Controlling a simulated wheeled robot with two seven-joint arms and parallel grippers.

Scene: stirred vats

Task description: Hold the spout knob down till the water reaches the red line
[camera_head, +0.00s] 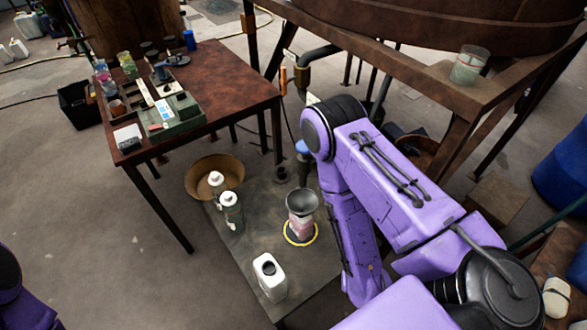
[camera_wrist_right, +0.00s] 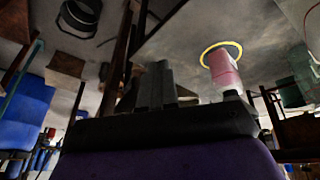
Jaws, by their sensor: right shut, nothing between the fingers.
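A vessel with pink contents (camera_head: 300,228) stands inside a yellow ring on the low grey table (camera_head: 255,215), with a dark funnel (camera_head: 302,201) on top. The vessel also shows in the right wrist view (camera_wrist_right: 222,68), where the picture looks upside down. My right gripper (camera_wrist_right: 155,85) is shut and empty, apart from the vessel in that view. In the head view my right arm hides it. A small blue part (camera_head: 302,147) shows beside my right arm; I cannot tell whether it is the spout knob. The red line and water level cannot be made out. My left gripper is out of view.
A brown table (camera_head: 220,72) with a cluttered tray is at upper left. A glass jar (camera_head: 469,67) stands on the vat frame.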

